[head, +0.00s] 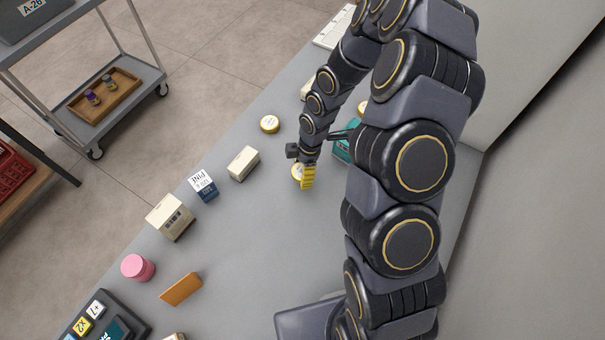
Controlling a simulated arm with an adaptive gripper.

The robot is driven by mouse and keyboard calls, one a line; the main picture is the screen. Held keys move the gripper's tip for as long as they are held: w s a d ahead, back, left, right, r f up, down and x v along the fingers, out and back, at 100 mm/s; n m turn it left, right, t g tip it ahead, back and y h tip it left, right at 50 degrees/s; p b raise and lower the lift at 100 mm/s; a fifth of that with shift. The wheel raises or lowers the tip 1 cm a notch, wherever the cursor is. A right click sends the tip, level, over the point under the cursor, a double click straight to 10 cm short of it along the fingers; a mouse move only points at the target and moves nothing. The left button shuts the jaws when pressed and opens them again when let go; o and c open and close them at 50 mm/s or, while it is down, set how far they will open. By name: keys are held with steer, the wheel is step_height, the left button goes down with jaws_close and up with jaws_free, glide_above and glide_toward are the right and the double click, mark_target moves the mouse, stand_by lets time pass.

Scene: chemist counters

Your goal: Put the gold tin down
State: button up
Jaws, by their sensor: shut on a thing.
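The rest of the tin is hidden by the gripper. The tin is at or close above the counter top; I cannot tell whether it touches.
A cream box (243,163), a blue and white box (203,185), a larger beige box (170,217) and a pink tub (138,267) stand leftward. A teal box (342,150) is partly behind my arm.

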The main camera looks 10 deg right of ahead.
mark_target(299, 171)
step_height(299, 171, up, 6)
steer(key=shift+f, duration=0.2)
steer(key=shift+s+d+r+m, duration=0.15)
steer(key=shift+d+r+m, duration=0.2)
steer(key=shift+r, duration=0.25)
steer(key=shift+s+d+r+m, duration=0.1)
steer(key=shift+d+r+m, duration=0.15)
steer(key=shift+d+r, duration=0.25)
steer(key=s+d+r+m+t, duration=0.1)
steer(key=s+d+r+m, duration=0.6)
steer(key=d+r, duration=0.15)
steer(key=w+d+f, duration=0.1)
steer(key=w+f, duration=0.1)
steer(key=w, duration=0.2)
steer(key=w+d+f, duration=0.1)
steer(key=w+f, duration=0.2)
steer(key=w, duration=0.1)
steer(key=w+d+f, duration=0.1)
steer(key=w+f, duration=0.2)
steer(key=w, duration=0.1)
steer(key=shift+w+d+f, duration=0.15)
steer(key=shift+d+f, duration=0.05)
steer(key=shift+d, duration=0.1)
steer(key=shift+w+d+f, duration=0.15)
steer(key=shift+w+f, duration=0.25)
steer(key=shift+f, duration=1.55)
steer(key=shift+f, duration=0.1)
